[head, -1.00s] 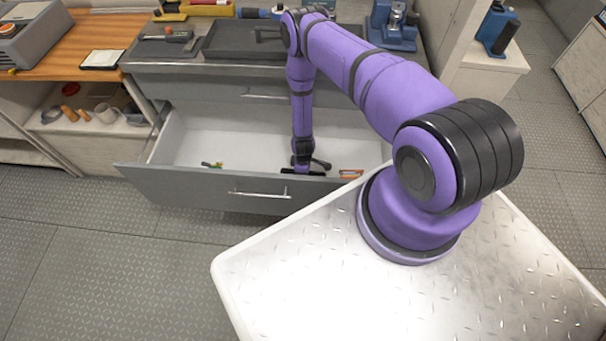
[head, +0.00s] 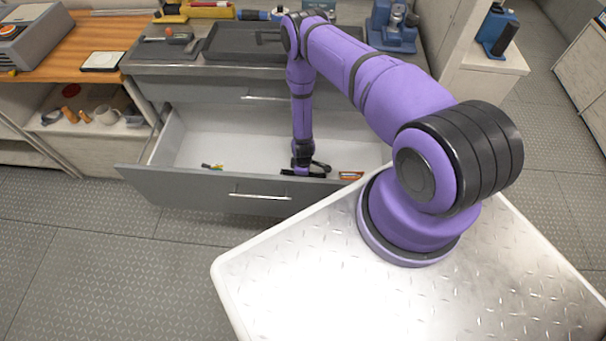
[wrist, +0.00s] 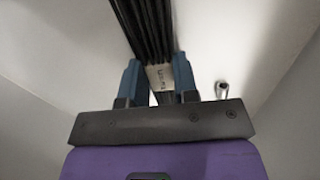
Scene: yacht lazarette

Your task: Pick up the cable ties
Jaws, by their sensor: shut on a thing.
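The cable ties (wrist: 146,25) are a bundle of black strips with a pale printed band around them, seen in the wrist view. My gripper (wrist: 157,74) has its two blue fingers closed on either side of the bundle at the band. The bundle runs away from the fingers to the top edge of that view. In the head view my gripper (head: 302,168) is low inside the open drawer (head: 225,189), near its front wall. Dark shapes show beside it there, but I cannot clearly separate the cable ties from the fingers.
A small metal item (wrist: 222,90) lies right of the fingers in the wrist view. In the drawer, a small colourful item (head: 212,166) lies left and an orange item (head: 350,175) right. The drawer walls stand close around my gripper. A counter with a dark tray (head: 235,42) is behind.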

